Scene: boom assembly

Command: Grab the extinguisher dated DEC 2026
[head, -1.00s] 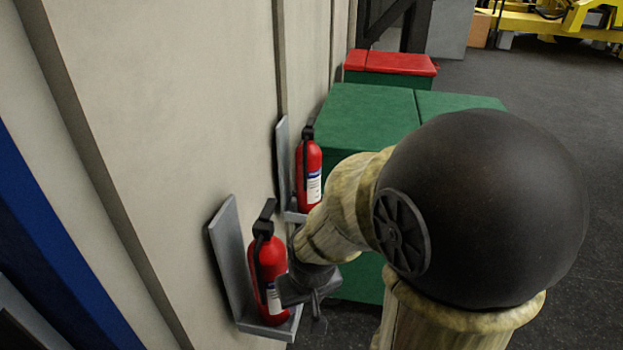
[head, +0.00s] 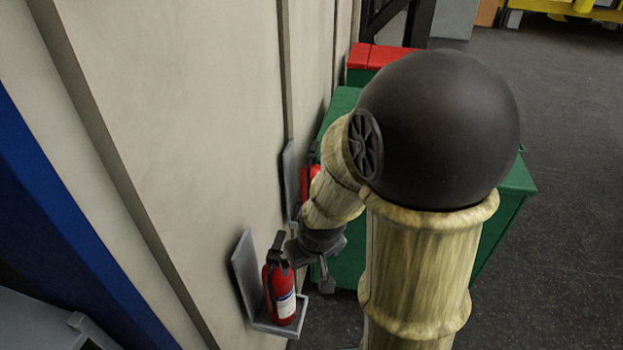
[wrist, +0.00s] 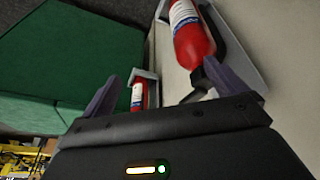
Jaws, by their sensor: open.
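Two red fire extinguishers with black tops and white labels sit in grey wall brackets. The near extinguisher (head: 279,290) is at the lower middle of the head view. The far extinguisher (head: 306,180) is partly hidden behind my arm. In the wrist view, which looks upside down, one extinguisher (wrist: 190,38) is large at the top and another (wrist: 138,97) looks smaller between my fingers. The label dates are too small to read. My gripper (wrist: 170,70) is open and empty. In the head view my gripper (head: 323,272) is just right of the near extinguisher, apparently apart from it.
The pale wall (head: 190,130) runs along the left, with a blue post (head: 60,200). Green boxes (head: 510,200) and a red-topped box (head: 375,58) stand behind my arm. Open dark floor (head: 570,130) lies to the right.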

